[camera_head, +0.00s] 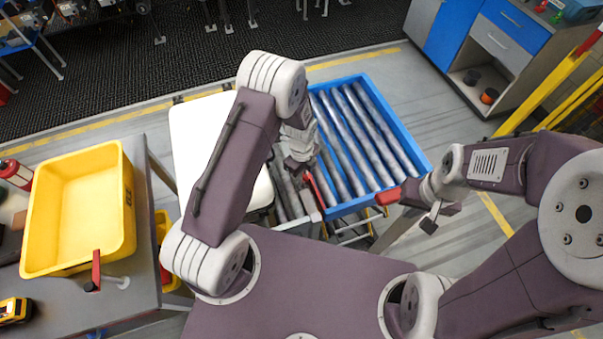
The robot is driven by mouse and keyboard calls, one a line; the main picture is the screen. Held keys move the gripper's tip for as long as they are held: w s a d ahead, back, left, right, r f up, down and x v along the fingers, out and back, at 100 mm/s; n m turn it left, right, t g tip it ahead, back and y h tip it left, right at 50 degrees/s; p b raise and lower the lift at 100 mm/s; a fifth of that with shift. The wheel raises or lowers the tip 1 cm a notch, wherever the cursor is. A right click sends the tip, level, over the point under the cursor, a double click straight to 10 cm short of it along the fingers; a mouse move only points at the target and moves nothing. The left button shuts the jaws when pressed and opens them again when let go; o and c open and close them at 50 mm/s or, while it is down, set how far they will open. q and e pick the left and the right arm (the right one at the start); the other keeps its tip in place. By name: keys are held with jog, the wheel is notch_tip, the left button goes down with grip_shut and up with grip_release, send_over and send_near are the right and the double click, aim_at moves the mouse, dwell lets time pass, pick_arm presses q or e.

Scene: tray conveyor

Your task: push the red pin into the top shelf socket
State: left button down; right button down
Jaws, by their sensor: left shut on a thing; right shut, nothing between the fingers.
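My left gripper (303,172) is over the near left corner of the blue-framed roller tray, partly hidden by my own arm. It is shut on a thin red piece (321,188), which looks like the red pin; its lower end is hard to make out. Another red piece (388,196) shows at the tray's near right edge, beside my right arm. My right gripper (432,220) is shut and empty, right of that edge. I cannot make out the top shelf socket.
The blue roller tray (412,142) stands ahead over a conveyor. At left, a grey bench (140,285) holds a yellow bin (128,205) and a small red-handled item (96,268). A white surface (190,130) lies behind my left arm. A blue-grey cabinet (455,45) stands at far right.

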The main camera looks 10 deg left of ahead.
pick_arm(q)
jog(key=shift+f+b, duration=1.4)
jog(key=shift+f, duration=0.45)
jog(key=c, duration=1.3)
grip_release()
jog(key=shift+r, duration=0.1)
notch_tip(320, 180, up, 9)
jog(key=shift+f+b, duration=0.1)
jog(key=shift+b, duration=0.7)
